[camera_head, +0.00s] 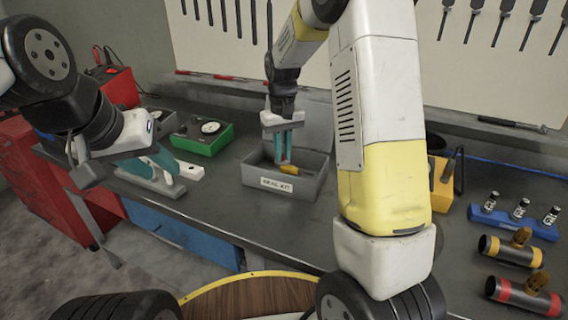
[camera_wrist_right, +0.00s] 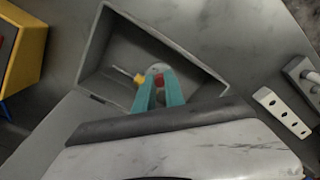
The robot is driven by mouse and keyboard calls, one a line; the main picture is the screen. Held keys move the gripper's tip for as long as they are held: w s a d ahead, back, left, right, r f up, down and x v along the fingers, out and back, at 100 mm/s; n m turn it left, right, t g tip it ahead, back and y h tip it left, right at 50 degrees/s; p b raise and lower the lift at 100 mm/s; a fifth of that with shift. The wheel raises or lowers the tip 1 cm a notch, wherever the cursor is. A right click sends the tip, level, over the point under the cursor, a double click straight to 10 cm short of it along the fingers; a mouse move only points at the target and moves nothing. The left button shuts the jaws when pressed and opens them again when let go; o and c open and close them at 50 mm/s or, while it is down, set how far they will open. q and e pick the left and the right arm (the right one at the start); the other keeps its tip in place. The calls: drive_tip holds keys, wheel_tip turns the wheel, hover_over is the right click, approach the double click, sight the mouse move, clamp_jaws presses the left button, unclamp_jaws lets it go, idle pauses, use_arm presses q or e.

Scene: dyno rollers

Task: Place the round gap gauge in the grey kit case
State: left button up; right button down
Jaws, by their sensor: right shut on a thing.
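The grey kit case (camera_head: 250,182) is an open-topped box labelled "SEAL KIT" on the bench; it also shows in the right wrist view (camera_wrist_right: 97,50). My right gripper (camera_head: 283,160) points down into the case. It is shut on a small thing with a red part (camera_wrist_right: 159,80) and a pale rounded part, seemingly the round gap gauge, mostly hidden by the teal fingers. A yellow piece (camera_head: 289,168) with a thin rod is beside the fingertips inside the case. I cannot tell whether the gauge touches the floor. My left gripper (camera_head: 168,176) looks open and empty near the bench's front edge.
Left of the case are a green box with a dial (camera_head: 203,133) and a white slotted bar (camera_head: 188,172). Right are a yellow device (camera_head: 441,183), a blue rack with vials (camera_head: 513,222) and banded cylinders (camera_head: 510,251). My right arm hides bench behind it.

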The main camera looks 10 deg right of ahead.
sight(283, 174)
drive_tip(key=shift+f, duration=3.95)
drive_tip(key=shift+f, duration=0.1)
drive_tip(key=c, duration=1.4)
unclamp_jaws()
